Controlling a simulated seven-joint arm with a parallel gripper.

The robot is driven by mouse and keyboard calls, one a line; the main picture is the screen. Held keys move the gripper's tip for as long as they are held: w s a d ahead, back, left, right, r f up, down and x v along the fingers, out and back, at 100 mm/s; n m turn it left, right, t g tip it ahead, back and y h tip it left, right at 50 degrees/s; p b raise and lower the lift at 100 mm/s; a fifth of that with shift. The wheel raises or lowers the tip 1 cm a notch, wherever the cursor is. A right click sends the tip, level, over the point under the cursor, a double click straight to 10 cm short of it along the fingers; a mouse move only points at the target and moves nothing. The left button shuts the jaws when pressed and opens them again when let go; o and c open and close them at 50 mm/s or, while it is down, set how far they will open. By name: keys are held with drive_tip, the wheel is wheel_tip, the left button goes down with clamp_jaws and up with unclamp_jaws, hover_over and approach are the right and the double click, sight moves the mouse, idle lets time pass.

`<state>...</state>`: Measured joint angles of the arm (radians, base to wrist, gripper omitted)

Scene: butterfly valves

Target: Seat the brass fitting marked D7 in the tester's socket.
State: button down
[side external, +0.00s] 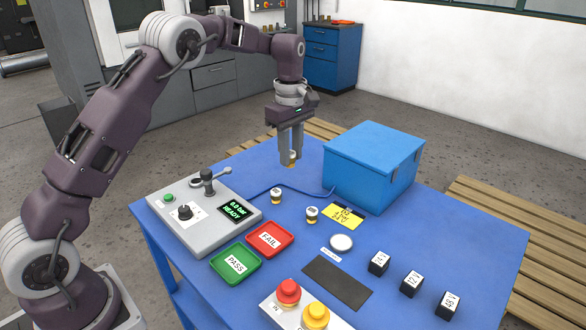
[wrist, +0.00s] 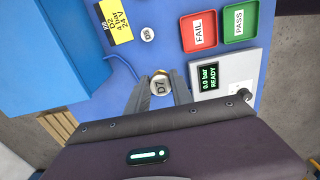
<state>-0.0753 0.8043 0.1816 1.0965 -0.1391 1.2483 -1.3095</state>
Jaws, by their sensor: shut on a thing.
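The brass fitting with a white top marked D7 (wrist: 159,86) is between the fingers of my gripper (wrist: 161,80) in the wrist view. In the side view my gripper (side external: 291,158) points down and is shut on the fitting, with a bit of brass (side external: 292,162) showing between the fingertips. It is held above the blue table, behind and to the right of the tester. The socket itself cannot be made out clearly.
Two other fittings (side external: 276,196) (side external: 312,214) stand on the table; one reads D5 (wrist: 148,34). A blue box (side external: 372,165) is close on the right. Red FAIL (side external: 270,239) and green PASS (side external: 235,264) trays lie before the tester. A yellow note (side external: 345,215) lies by the box.

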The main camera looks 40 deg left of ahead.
drive_tip(key=s+a+n, duration=0.2)
drive_tip(key=s+a, duration=0.2)
drive_tip(key=a, duration=0.5)
drive_tip(key=s+a+n, duration=0.2)
drive_tip(key=s+a, duration=0.2)
drive_tip(key=a, duration=0.5)
drive_tip(key=s+a+n, duration=0.2)
drive_tip(key=s+a, duration=0.3)
drive_tip(key=a, duration=0.4)
drive_tip(key=shift+w+f, duration=0.2)
drive_tip(key=shift+f, duration=2.4)
drive_tip(key=shift+w+f, duration=0.15)
drive_tip(key=shift+f, duration=2.4)
drive_tip(key=shift+d+f, duration=0.1)
drive_tip(key=shift+f, duration=0.1)
drive_tip(key=shift+f, duration=0.35)
drive_tip(key=shift+f, duration=0.1)
drive_tip(key=shift+f, duration=0.2)
drive_tip(key=shift+f, duration=0.1)
